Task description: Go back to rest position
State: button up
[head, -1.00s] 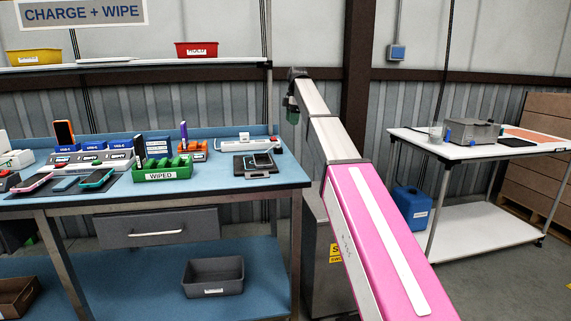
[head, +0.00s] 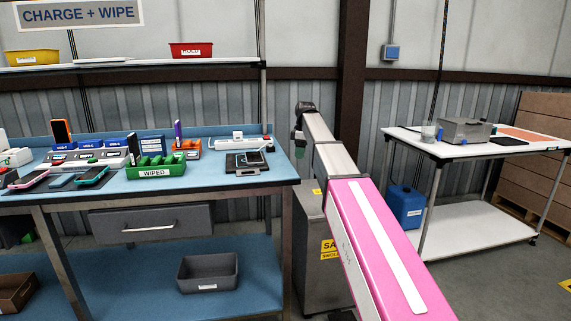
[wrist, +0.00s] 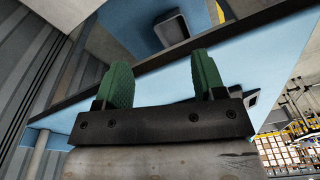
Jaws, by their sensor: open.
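My gripper (wrist: 163,82) shows in the wrist view with its two green fingers apart and nothing between them. In the head view my pink and white arm reaches forward, and the gripper end (head: 299,146) hangs small at its far tip, just right of the blue workbench (head: 240,195). The gripper appears clear of the bench in the head view. In the wrist view a blue surface with a dark edge lies beyond the fingers.
On the bench are a green WIPED rack (head: 155,172), a scale-like black device (head: 245,163) and several phones. A grey metal cabinet (head: 318,250) stands beneath my arm. A white table (head: 440,150) with a steel box (head: 465,130) is at the right. Floor between is partly open.

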jog(key=s+d+f+m, duration=0.4)
jog(key=s+f, duration=0.4)
jog(key=f, duration=0.4)
jog(key=s+d+f+m, duration=0.35)
jog(key=s+f, duration=0.45)
jog(key=f, duration=0.4)
jog(key=s+d+f+m, duration=0.2)
jog(key=s+f+m, duration=0.2)
jog(key=s, duration=0.5)
jog(key=s+d+f+m+h, duration=0.1)
jog(key=s+d+f+m, duration=0.2)
jog(key=s+f, duration=0.6)
jog(key=shift+s+f+m, duration=0.25)
jog(key=shift+s+m, duration=0.2)
jog(key=shift+m, duration=0.5)
